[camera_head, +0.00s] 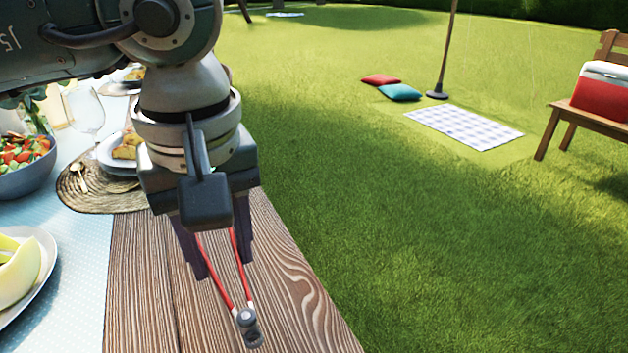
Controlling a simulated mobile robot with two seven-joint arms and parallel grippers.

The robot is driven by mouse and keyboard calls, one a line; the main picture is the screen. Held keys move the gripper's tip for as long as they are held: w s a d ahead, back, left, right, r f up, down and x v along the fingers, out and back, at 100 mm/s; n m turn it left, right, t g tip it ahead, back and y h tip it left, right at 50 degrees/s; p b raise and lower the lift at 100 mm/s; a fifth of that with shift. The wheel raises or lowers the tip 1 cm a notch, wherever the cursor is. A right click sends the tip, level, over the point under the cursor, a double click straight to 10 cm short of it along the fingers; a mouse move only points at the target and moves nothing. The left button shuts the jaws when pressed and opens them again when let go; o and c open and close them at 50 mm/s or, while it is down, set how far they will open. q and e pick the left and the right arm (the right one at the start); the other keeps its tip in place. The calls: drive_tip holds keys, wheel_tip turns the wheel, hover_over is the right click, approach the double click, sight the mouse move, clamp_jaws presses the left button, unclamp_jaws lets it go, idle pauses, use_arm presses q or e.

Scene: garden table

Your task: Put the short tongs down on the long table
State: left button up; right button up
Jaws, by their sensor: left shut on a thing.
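My left gripper (218,258) comes in from the upper left and points down over the long wooden table (165,300). It is shut on the short tongs (240,300), which have red arms and a grey metal end. The tongs hang below the fingers, with the grey end lowest, above the bare planks near the table's right edge. I cannot tell whether that end touches the wood. The upper part of the tongs is hidden by the gripper. My right gripper is not in view.
A light blue runner (80,240) covers the table's left side. A salad bowl (25,175), a melon plate (40,285), a wine glass (85,112) and a woven placemat (85,200) stand left of the gripper. Bare wood is free around the tongs; grass lies beyond the right edge.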

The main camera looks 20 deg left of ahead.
sight(237, 307)
use_arm(q)
drive_tip(key=shift+w+f+b, duration=0.1)
drive_tip(key=shift+f+b, duration=2.45)
drive_tip(key=shift+f, duration=0.75)
drive_tip(key=o, duration=0.7)
drive_tip(key=r, duration=0.3)
drive_tip(key=r+p, duration=0.1)
drive_tip(key=r, duration=0.2)
drive_tip(key=d+r+p, duration=0.1)
drive_tip(key=r, duration=0.3)
drive_tip(key=shift+s, duration=0.35)
